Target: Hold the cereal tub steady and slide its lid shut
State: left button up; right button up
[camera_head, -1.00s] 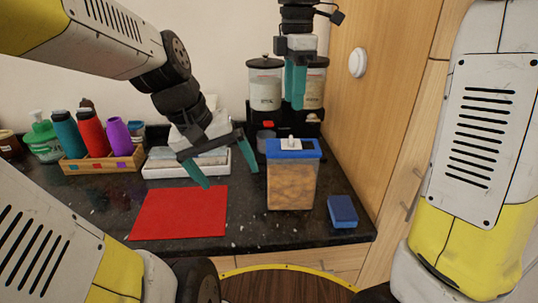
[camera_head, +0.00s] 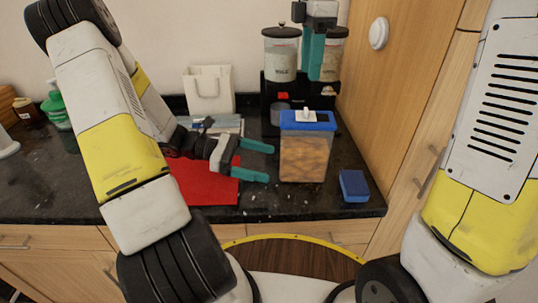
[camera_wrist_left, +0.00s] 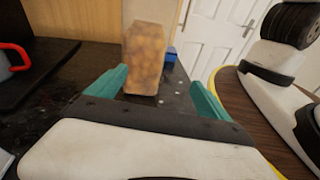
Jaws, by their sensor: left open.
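The cereal tub (camera_head: 304,158) stands upright on the dark counter, clear-walled with orange-brown cereal inside. Its blue lid (camera_head: 294,125) has a white knob (camera_head: 307,115), and a dark patch shows at the right of the top. My left gripper (camera_head: 266,162) is open just left of the tub, its teal fingers pointing at it without visibly touching. In the left wrist view the tub (camera_wrist_left: 145,62) stands ahead between the two fingers. My right gripper (camera_head: 314,58) points down above and behind the tub; its fingers overlap, so I cannot tell if they are apart.
A blue block (camera_head: 354,186) lies right of the tub. A red mat (camera_head: 205,182) lies left, partly behind my left arm. A wooden cabinet side (camera_head: 400,90) bounds the right.

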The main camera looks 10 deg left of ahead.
aim_at(297, 156)
pick_arm(q)
jog(key=w+h, duration=0.1)
jog(key=w+d+n+t+h, duration=0.1)
jog(key=shift+w+d+n, duration=0.25)
jog(key=shift+w+n, duration=0.05)
jog(key=shift+w+d, duration=0.15)
jog(key=shift+d, duration=0.15)
jog(key=d, duration=0.7)
jog(key=shift+w+d, duration=0.2)
jog(key=shift+w, duration=0.2)
jog(key=shift+c, duration=0.4)
